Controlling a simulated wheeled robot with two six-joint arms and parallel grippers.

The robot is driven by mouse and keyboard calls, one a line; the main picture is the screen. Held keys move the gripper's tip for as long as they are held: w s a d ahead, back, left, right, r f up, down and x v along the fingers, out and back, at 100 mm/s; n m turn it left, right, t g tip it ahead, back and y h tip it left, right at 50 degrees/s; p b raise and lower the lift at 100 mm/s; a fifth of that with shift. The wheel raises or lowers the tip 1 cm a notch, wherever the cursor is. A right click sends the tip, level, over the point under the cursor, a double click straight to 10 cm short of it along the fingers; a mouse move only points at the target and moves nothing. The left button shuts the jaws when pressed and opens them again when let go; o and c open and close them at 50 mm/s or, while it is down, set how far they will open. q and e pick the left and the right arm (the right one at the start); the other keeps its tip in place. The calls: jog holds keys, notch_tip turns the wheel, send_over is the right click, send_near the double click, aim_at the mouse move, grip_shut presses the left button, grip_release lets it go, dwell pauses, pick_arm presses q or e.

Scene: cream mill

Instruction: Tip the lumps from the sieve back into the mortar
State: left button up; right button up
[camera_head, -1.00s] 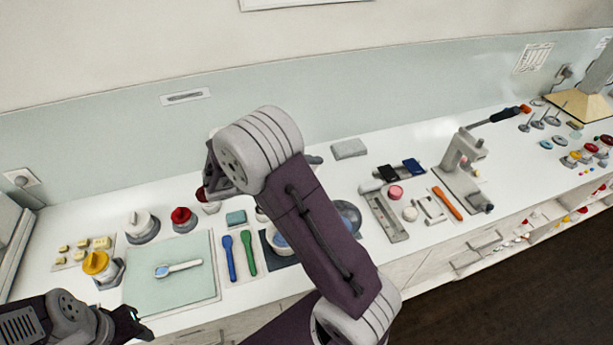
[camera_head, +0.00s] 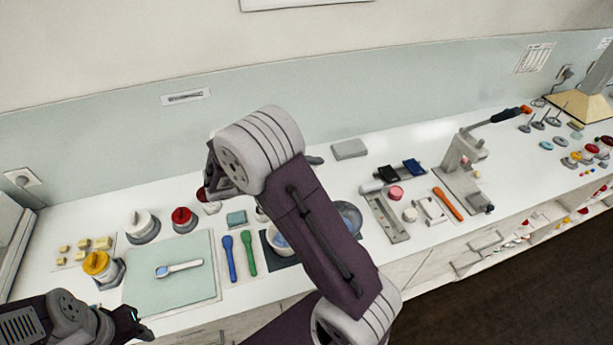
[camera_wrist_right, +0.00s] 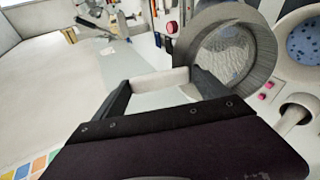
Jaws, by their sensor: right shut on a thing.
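In the right wrist view my right gripper (camera_wrist_right: 152,88) is shut on a pale handle (camera_wrist_right: 160,80). The handle leads toward a grey-rimmed round sieve (camera_wrist_right: 264,52) with a pale mesh-like inside; I cannot make out separate lumps in it. A pale bowl with blue speckled contents, which looks like the mortar (camera_wrist_right: 306,42), is cut off at the right edge.
A pale green mat (camera_head: 185,283) with a small watch-like tool (camera_head: 180,268) lies left. A blue spatula (camera_head: 230,257) and a green one (camera_head: 248,254) lie between mat and bowl. A press (camera_head: 465,155) stands right. In the wrist view small pink pieces (camera_wrist_right: 264,91) lie beside the sieve.

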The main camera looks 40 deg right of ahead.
notch_tip(320, 180, up, 3)
jog(key=y+p, duration=0.5)
jog(key=p, duration=0.2)
jog(key=shift+s+d+p, duration=0.1)
jog(key=shift+p, duration=0.3)
jog(key=y+p, duration=0.1)
jog(key=p, duration=0.2)
jog(key=r+y+p, duration=0.1)
jog(key=y+p, duration=0.1)
jog(key=p, duration=0.2)
jog(key=y+p, duration=0.2)
jog(key=p, duration=0.2)
jog(key=shift+r, duration=0.4)
jog(key=shift+f+y, duration=0.25)
jog(key=shift+y, duration=0.05)
jog(key=shift+r+t+y+b, duration=0.15)
jog(key=shift+t+y+b, duration=0.15)
jog(key=shift+y, duration=0.1)
jog(key=shift+r+y, duration=0.2)
jog(key=shift+y, duration=0.4)
